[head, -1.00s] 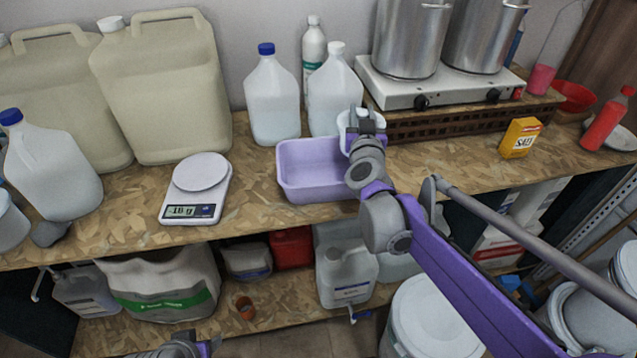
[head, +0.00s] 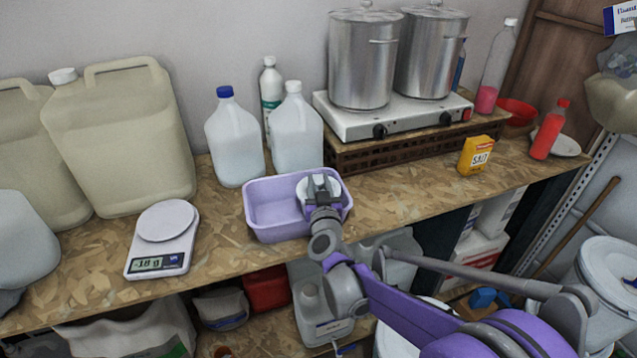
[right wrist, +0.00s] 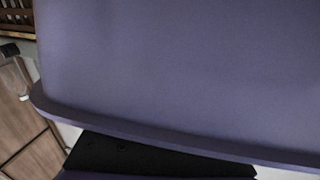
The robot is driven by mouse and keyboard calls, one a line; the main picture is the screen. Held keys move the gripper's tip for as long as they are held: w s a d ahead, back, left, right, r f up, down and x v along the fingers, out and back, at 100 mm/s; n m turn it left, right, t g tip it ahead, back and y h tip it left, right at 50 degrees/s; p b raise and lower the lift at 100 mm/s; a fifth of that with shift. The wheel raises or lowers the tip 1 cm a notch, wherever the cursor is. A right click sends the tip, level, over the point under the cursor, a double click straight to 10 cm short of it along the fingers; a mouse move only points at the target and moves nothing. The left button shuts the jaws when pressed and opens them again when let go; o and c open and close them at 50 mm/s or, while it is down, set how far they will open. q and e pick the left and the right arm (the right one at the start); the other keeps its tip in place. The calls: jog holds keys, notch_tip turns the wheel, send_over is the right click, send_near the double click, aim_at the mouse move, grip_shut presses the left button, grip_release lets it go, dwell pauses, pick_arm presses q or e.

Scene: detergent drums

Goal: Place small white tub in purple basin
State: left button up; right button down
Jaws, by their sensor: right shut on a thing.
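The purple basin (head: 275,203) stands on the wooden shelf, in front of the white jugs. My right gripper (head: 320,190) is over the right end of the basin and is shut on the small white tub (head: 303,190). The tub shows as white edges around the gripper, inside the basin's outline; I cannot tell if it touches the basin floor. In the right wrist view the basin's purple wall and rim (right wrist: 170,70) fill most of the picture, and the tub cannot be made out. My left gripper is not in view.
A kitchen scale (head: 163,238) stands left of the basin. Two white jugs (head: 235,140) and a slim bottle (head: 271,90) stand behind it. A hotplate with two steel pots (head: 362,60) is at the back right. A yellow salt box (head: 476,155) stands further right, with bare shelf between.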

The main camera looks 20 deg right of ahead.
jog(key=shift+f, duration=0.2)
jog(key=c, duration=0.6)
grip_release()
jog(key=shift+o, duration=0.2)
jog(key=shift+r, duration=0.25)
jog(key=s+a+f+n+g+y+b, duration=0.1)
jog(key=s+a+f+n+g+y, duration=0.15)
jog(key=s, duration=0.55)
jog(key=s+a+f+n+g+y, duration=0.1)
jog(key=s+a+f+g+y, duration=0.2)
jog(key=s, duration=0.4)
jog(key=s+a+f+n+g+y+b, duration=0.1)
jog(key=s+a+f+y, duration=0.2)
jog(key=s, duration=0.5)
jog(key=s+d+f+m+g+h, duration=0.1)
jog(key=s+d+f+g+h, duration=0.1)
jog(key=s, duration=0.4)
jog(key=s+d+f+m+g+h, duration=0.1)
jog(key=s+d+f+g+h, duration=0.1)
jog(key=s+f+g, duration=0.2)
jog(key=s+f, duration=0.2)
jog(key=s, duration=0.1)
jog(key=shift+s+d+f, duration=0.15)
jog(key=shift+s+d, duration=0.15)
jog(key=shift+d, duration=0.1)
